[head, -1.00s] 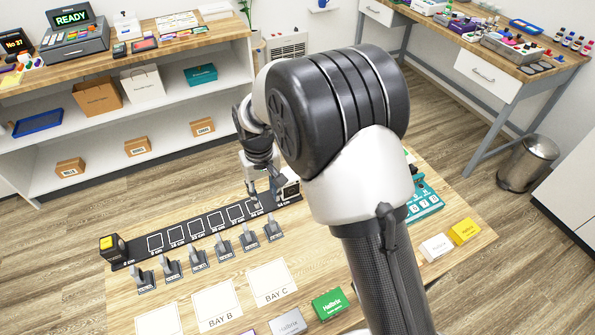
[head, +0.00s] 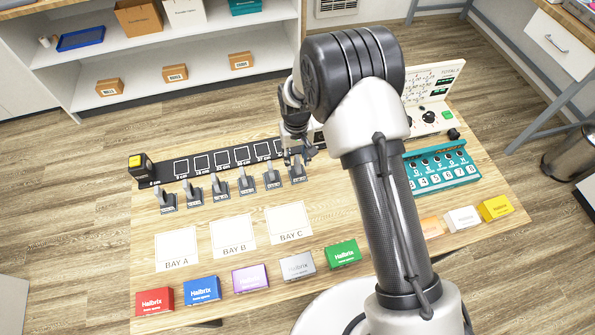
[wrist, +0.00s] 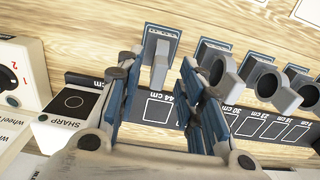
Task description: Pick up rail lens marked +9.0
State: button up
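Several small grey lens holders stand in a row on the table in front of the black rail (head: 228,170), which bears white squares with cm labels. Their lens markings are too small to read, so I cannot tell which is +9.0. My gripper (head: 298,158) is low over the rightmost holder (head: 298,174). In the wrist view my gripper (wrist: 162,64) is open, with its blue-and-grey fingers on either side of this upright holder (wrist: 158,52), seen nearly edge-on. I see no finger clearly touching it. Neighbouring ring-shaped lenses (wrist: 222,66) stand close to the right finger.
A teal rack (head: 440,170) with numbered slots and a white instrument panel (head: 432,98) stand right of my arm. Blank bay cards (head: 233,231) and coloured Halbrix boxes (head: 202,290) lie nearer the front edge. A SHARP pad (wrist: 72,100) is left of my gripper in the wrist view.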

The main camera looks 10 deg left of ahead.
aim_at(298, 166)
jog(key=f+b, duration=0.1)
jog(key=f, duration=0.4)
jog(key=shift+d+f+b, duration=0.1)
jog(key=shift+d+b, duration=0.1)
jog(key=shift+b, duration=0.15)
jog(key=shift+s, duration=0.1)
grip_shut()
